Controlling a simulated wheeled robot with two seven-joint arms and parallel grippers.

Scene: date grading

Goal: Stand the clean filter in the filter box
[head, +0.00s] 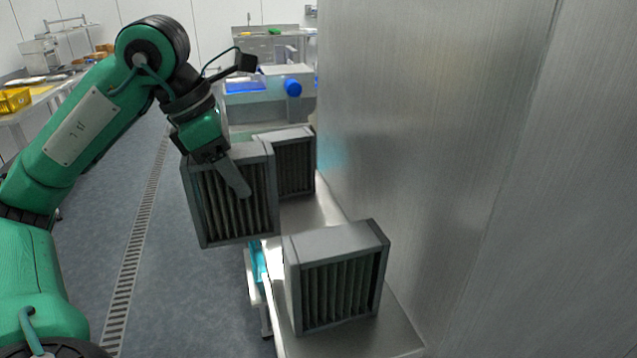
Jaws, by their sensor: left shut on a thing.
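My left gripper (232,178) is shut on a grey-framed pleated filter (228,205), one finger lying over its front face. This filter is upright and appears held off the left edge of a narrow metal shelf. A second, similar filter (295,165) stands behind it, partly hidden by it. A third filter (336,278) stands upright on the near part of the shelf, apart from the held one. I cannot tell from looks which is clean. I cannot make out a filter box. My right gripper is not in view.
The narrow metal shelf (378,333) runs along a tall steel wall (430,150) that fills the right side. A floor drain (133,245) and open floor lie at left. A yellow crate (14,100) sits on a far-left table; a blue-and-white machine (270,105) is behind.

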